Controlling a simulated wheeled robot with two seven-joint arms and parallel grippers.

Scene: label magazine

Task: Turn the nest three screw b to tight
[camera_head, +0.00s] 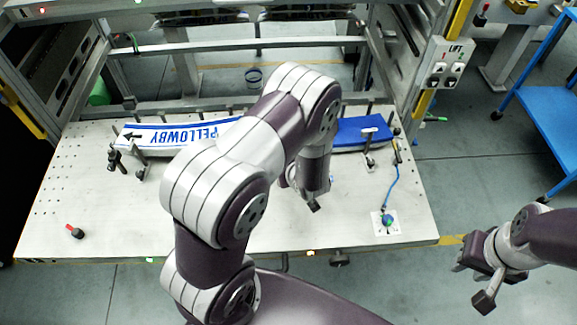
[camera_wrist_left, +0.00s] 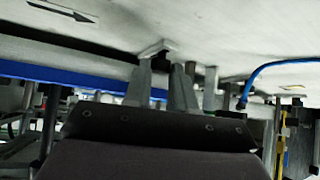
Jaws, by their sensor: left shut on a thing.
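A long, curved label piece lies along the back of the bench, its white part marked PELLOWBY (camera_head: 180,136) at left and its blue part (camera_head: 350,134) at right. Small clamps with screws stand along its front, such as the one at right (camera_head: 369,160). My left arm covers the middle of the row, so nest three and its screws are mostly hidden. In the left wrist view, my left gripper (camera_wrist_left: 163,72) is shut on a small part, seemingly a screw; its tip is hard to make out. My right gripper (camera_head: 461,262) hangs off the bench's right front, its finger gap unclear.
The metal bench (camera_head: 120,220) is mostly clear in front. A LIFT switch box (camera_head: 446,65) is at the back right.

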